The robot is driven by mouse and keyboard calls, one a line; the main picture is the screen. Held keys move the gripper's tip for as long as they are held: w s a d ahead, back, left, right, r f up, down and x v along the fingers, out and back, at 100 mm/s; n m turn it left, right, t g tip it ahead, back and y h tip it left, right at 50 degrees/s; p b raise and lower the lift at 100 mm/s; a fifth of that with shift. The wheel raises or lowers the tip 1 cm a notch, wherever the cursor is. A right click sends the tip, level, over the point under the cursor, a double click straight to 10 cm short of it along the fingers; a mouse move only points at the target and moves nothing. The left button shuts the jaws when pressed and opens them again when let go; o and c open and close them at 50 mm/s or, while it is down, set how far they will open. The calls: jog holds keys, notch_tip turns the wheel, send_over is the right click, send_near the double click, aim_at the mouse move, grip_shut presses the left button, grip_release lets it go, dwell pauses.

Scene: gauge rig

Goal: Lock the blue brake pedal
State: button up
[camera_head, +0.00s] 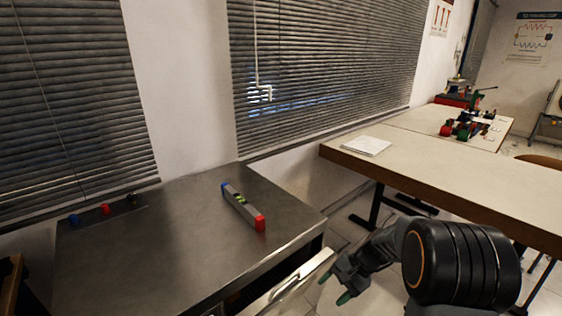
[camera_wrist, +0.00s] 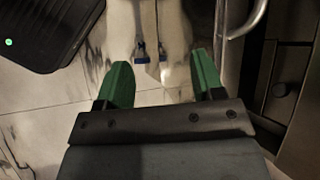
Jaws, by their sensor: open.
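In the wrist view, a small blue part (camera_wrist: 140,51) sits at the end of a pale upright piece, just beyond the gap between my fingertips. A second, smaller blue-grey part (camera_wrist: 163,55) shows right of it. I cannot tell which of them is the brake pedal, or whether either is locked. My gripper (camera_wrist: 161,62) is open, with its green fingers on either side of the gap and nothing held. In the head view my gripper (camera_head: 335,287) hangs low, right of the metal table's front edge. The blue parts cannot be made out in the head view.
A metal table (camera_head: 165,255) holds a spirit level (camera_head: 241,209) and a strip with coloured knobs (camera_head: 104,210). A curved metal handle (camera_wrist: 246,22) is close right of my gripper. A wooden table (camera_head: 440,182) stands right. Tiled floor (camera_wrist: 55,110) lies below.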

jog(key=s+r+n+t+h+p, duration=0.1)
jog(key=s+r+p, duration=0.3)
jog(key=r, duration=0.5)
jog(key=s+d+r+n+t+h+p, duration=0.1)
jog(key=s+r+n+h+p, duration=0.3)
jog(key=r, duration=0.5)
jog(key=s+d+r+n+t+h+p, duration=0.1)
jog(key=s+r+n+t+h+p, duration=0.1)
jog(key=r, duration=0.7)
jog(key=s+t+p, duration=0.1)
jog(key=s+p, duration=0.1)
jog(key=p, duration=0.1)
jog(key=shift+s+r+h+p, duration=0.35)
jog(key=shift+h+p, duration=0.05)
